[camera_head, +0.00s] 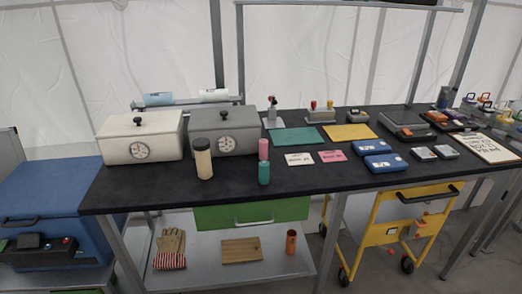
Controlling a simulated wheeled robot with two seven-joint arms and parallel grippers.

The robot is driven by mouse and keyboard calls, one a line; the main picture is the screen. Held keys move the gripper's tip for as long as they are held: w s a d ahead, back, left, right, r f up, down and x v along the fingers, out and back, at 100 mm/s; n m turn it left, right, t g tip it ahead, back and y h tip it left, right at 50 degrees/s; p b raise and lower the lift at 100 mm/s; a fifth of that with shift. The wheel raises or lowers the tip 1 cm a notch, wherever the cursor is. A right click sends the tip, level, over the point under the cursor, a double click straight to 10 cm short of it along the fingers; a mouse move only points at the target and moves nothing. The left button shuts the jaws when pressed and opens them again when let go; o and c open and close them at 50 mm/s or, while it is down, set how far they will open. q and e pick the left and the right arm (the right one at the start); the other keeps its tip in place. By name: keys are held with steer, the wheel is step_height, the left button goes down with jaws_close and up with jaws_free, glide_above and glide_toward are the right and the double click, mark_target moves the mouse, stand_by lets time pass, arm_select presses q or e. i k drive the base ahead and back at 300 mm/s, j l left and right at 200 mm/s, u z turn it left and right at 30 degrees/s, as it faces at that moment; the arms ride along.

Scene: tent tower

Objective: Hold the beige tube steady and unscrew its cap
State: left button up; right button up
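Neither of my grippers shows in the head view, so nothing is seen touching the tube or cap.
The white box (120,152) and grey box (245,135) stand close behind the tube. A pink and teal bottle (264,173) stands to its right. The black table (150,192) is clear in front and to the left. Cards, mats and blue cases lie further right.

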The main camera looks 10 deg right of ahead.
mark_target(203, 162)
steer(key=i+j+z, duration=0.25)
steer(key=j, duration=0.15)
steer(key=i+j+z, duration=0.2)
steer(key=j, duration=0.2)
steer(key=j+z, duration=0.25)
steer(key=j, duration=0.2)
steer(key=i+j+z, duration=0.2)
steer(key=j, duration=0.3)
steer(key=j+z, duration=0.25)
steer(key=j, duration=0.2)
